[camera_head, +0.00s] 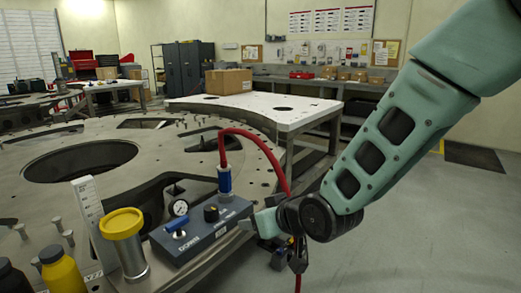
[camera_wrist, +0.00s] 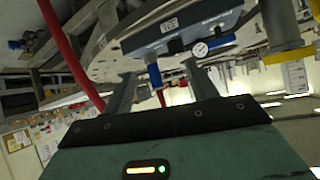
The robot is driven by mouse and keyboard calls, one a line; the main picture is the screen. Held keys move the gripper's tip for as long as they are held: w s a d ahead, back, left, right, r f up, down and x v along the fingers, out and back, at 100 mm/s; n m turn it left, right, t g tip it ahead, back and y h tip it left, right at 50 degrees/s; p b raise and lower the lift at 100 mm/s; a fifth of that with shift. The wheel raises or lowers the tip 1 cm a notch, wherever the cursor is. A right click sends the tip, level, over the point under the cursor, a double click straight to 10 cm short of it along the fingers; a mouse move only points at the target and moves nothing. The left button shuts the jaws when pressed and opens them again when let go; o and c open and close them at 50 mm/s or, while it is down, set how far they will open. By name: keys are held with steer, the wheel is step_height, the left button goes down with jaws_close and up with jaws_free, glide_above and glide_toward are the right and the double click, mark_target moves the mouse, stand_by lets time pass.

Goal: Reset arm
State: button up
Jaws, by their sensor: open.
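My arm comes in from the upper right of the head view and bends at a dark wrist joint. My gripper (camera_head: 265,232) is at the near right side of a grey control box (camera_head: 203,231). In the wrist view, my gripper (camera_wrist: 162,84) has its two fingers spread apart, with nothing held between them. The control box (camera_wrist: 180,32) shows tilted beyond the fingertips, with its gauge (camera_wrist: 200,49) and a blue hose connector (camera_wrist: 154,75). Whether a finger touches the box cannot be told.
The box sits on a large round metal plate (camera_head: 60,143). A red hose (camera_head: 264,143) rises from the box and runs down beside my wrist. A yellow-lidded canister (camera_head: 123,235) and yellow bottle (camera_head: 61,272) stand left. Open floor (camera_head: 430,235) lies right.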

steer(key=s+d+g+h, duration=0.3)
steer(key=s+d, duration=0.4)
steer(key=s, duration=0.6)
steer(key=s+d+r+n+g+h, duration=0.1)
steer(key=s+d+g+h, duration=0.2)
steer(key=s, duration=1.1)
steer(key=d+g, duration=0.2)
steer(key=d, duration=0.2)
steer(key=shift+d+r+g, duration=0.15)
steer(key=shift+d+g, duration=0.05)
steer(key=shift+g, duration=0.2)
